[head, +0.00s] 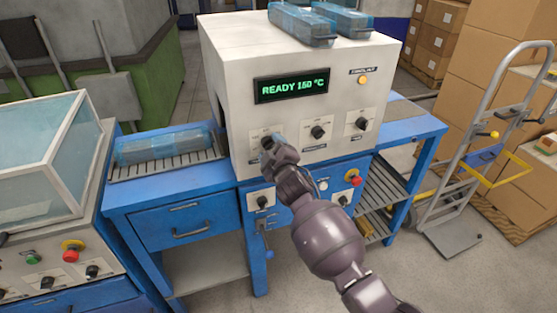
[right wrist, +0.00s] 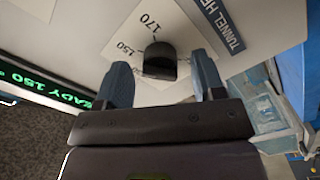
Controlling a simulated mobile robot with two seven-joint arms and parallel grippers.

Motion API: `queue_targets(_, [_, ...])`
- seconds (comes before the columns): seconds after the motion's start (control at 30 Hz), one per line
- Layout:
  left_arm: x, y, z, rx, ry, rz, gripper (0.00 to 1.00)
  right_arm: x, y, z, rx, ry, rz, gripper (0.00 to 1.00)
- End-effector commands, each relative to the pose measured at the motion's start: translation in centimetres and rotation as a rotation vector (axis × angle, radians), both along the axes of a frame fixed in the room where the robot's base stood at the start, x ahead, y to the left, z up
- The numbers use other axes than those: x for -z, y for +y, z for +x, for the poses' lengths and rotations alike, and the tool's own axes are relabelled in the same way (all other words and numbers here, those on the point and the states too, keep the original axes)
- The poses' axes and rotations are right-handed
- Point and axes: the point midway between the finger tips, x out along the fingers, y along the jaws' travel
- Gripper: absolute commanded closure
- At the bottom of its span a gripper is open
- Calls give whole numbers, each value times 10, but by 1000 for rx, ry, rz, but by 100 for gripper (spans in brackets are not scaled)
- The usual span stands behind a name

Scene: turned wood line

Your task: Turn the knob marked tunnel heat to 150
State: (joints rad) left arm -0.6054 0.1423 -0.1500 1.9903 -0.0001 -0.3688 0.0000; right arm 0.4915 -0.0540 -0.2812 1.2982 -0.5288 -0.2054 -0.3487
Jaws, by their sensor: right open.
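The tunnel heat knob (right wrist: 160,61) is a dark knob on a white scale plate in the right wrist view. Its blue label (right wrist: 217,22) reads "TUNNEL HE", the rest cut off or hidden. The marks 150 and 170 show beside the knob; I cannot tell exactly where its pointer aims. My right gripper (right wrist: 162,82) is open, its blue fingers on either side of the knob, with no clear contact. In the head view my right gripper (head: 272,148) covers this knob on the machine front. The green display (head: 291,85) reads READY 150 °C. My left gripper is not in view.
Other knobs sit close by, one to the right (head: 318,132) and one farther right (head: 361,124). An orange lamp (head: 363,80) and a red button (head: 353,175) are on the same front. A wrapped blue pack (head: 165,146) lies on the left rollers. A hand truck (head: 480,135) stands at right.

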Motion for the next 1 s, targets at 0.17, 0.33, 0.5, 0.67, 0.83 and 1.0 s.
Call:
queue_targets(0.17, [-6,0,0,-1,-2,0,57,-1,-9,-24,1,1,0,37])
queue_targets(0.33, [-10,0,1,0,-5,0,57,0,-17,-51,2,1,-1,37])
queue_targets(0.5, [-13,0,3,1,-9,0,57,0,-25,-75,0,0,1,37])
queue_targets(0.67, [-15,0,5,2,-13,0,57,0,-29,-89,0,1,0,37])
queue_targets(0.83, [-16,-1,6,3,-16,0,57,0,-31,-95,-1,1,0,37])
queue_targets(1.0, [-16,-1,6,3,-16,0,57,0,-31,-96,-1,1,0,37])
